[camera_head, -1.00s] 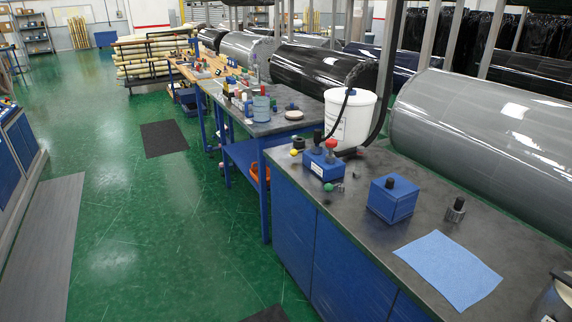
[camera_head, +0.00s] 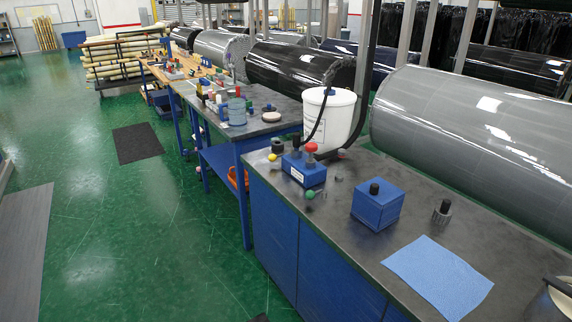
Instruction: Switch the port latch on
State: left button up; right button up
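A blue box with a label, a red ball knob and a black knob (camera_head: 303,170) sits on the near dark worktop, close to its far left corner. A small yellow ball and a green ball show beside it. A second blue box (camera_head: 376,207) with a black knob on top stands to its right on the same worktop. I cannot tell which of these is the port latch, or its on or off state.
The worktop (camera_head: 345,182) also holds a white bucket (camera_head: 333,120) with a dark hose, a small metal cylinder with a black top (camera_head: 442,212) and a blue cloth (camera_head: 437,275). Large wrapped rolls (camera_head: 480,135) lie behind it. The green floor (camera_head: 130,235) at left is mostly clear.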

aim_at(273, 157)
jog(key=i+j+z, duration=0.2)
jog(key=z, duration=0.25)
jog(key=i+j+z, duration=0.2)
jog(key=z, duration=0.2)
